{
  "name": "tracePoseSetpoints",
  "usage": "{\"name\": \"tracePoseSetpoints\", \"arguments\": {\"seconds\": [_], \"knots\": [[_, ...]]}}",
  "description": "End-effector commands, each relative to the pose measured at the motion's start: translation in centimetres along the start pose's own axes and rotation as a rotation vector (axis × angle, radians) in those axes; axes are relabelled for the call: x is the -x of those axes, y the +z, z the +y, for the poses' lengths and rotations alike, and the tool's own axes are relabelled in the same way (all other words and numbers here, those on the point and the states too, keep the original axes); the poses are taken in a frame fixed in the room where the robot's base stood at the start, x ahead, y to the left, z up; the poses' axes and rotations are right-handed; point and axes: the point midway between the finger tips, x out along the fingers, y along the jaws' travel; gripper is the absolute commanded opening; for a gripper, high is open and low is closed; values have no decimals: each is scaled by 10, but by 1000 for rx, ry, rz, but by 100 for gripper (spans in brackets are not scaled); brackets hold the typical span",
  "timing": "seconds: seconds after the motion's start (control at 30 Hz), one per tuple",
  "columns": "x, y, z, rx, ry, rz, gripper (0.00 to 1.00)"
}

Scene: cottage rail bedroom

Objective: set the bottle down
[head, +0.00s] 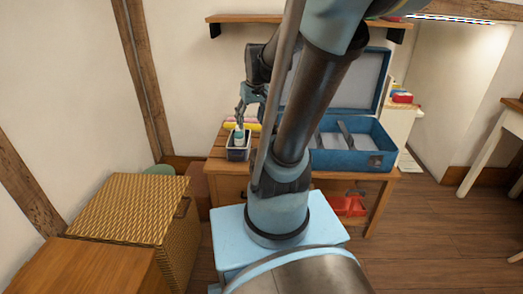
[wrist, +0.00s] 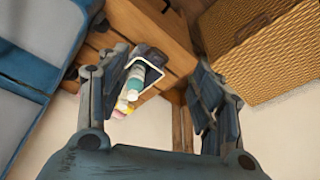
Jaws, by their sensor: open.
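The bottle, white and teal, stands in a small dark bin with a white rim (head: 229,152) on the wooden table. Its teal part (head: 239,135) shows above the rim in the head view. In the wrist view the bottle (wrist: 136,80) pokes out of the bin (wrist: 158,64), nearer the left finger. My gripper (head: 246,108) is just above the bin. In the wrist view my gripper (wrist: 162,72) is open, its fingers wide apart with nothing clamped between them. The bottle's lower part is hidden in the bin.
An open blue suitcase (head: 350,160) fills the table's right side. Yellow and pink items (head: 240,126) lie behind the bin. A wicker chest (head: 120,208) stands to the left. A wall shelf (head: 232,18) is above. A red tray (head: 348,205) sits low in front.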

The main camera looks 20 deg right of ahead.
Motion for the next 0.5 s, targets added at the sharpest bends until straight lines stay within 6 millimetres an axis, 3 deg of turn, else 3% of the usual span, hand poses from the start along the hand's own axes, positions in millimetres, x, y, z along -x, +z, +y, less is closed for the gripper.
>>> {"name": "tracePoseSetpoints", "arguments": {"seconds": [0.2, 0.5], "knots": [[2, 58, -10, -56, 21, -25, 60], [-7, 124, -17, -133, 52, -51, 60]]}}
